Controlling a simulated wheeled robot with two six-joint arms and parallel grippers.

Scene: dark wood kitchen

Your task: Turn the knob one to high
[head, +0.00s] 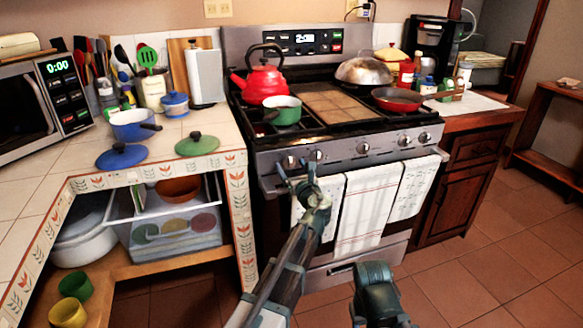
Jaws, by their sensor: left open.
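The stove (345,162) has a row of several round silver knobs along its front panel. The leftmost knob (289,162) and the second knob (316,156) sit close together at the left end. My left gripper (297,171) is open at the front of these two knobs, its two fingers spread and pointing at the panel. I cannot tell whether a finger touches a knob. The knobs' marks are too small to read. Part of my right arm shows at the bottom, but its gripper is not seen.
Towels (362,207) hang on the oven door just right of my left gripper. A red kettle (262,82), a green pot (283,111) and a red pan (397,99) stand on the stovetop. The tiled counter (215,128) juts out at left. The floor (490,262) is clear at right.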

